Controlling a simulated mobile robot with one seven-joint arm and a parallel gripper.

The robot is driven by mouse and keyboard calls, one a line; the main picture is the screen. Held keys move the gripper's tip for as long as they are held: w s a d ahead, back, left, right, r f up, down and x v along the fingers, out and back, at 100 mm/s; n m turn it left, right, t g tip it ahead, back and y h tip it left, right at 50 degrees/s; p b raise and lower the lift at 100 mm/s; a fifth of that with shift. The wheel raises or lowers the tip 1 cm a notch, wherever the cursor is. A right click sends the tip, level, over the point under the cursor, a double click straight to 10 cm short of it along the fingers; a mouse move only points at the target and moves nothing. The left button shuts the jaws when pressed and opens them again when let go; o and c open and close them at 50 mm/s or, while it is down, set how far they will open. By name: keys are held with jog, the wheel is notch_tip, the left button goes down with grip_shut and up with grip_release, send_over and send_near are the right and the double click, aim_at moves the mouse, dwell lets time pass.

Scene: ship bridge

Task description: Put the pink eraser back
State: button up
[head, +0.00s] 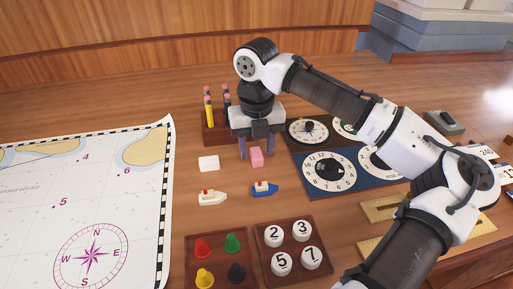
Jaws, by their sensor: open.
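The pink eraser (257,157) lies on the wooden table, near the middle of the head view. My gripper (250,155) points down just behind and around it. The fingers are open, one finger to the left of the eraser and the other partly hidden near it. I cannot tell whether a finger touches the eraser. A white block (208,163), perhaps another eraser, lies to the left of the pink one.
A pencil rack (215,132) stands behind my gripper. A white boat (212,198) and a blue boat (264,188) lie in front. Trays of pegs (219,262) and numbered discs (292,248) are nearer. A dial board (330,170) is right, a chart (60,220) left.

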aim_at(257, 153)
notch_tip(257, 153, up, 12)
jog(key=shift+b, duration=0.3)
jog(key=shift+f, duration=0.2)
dwell(1.1)
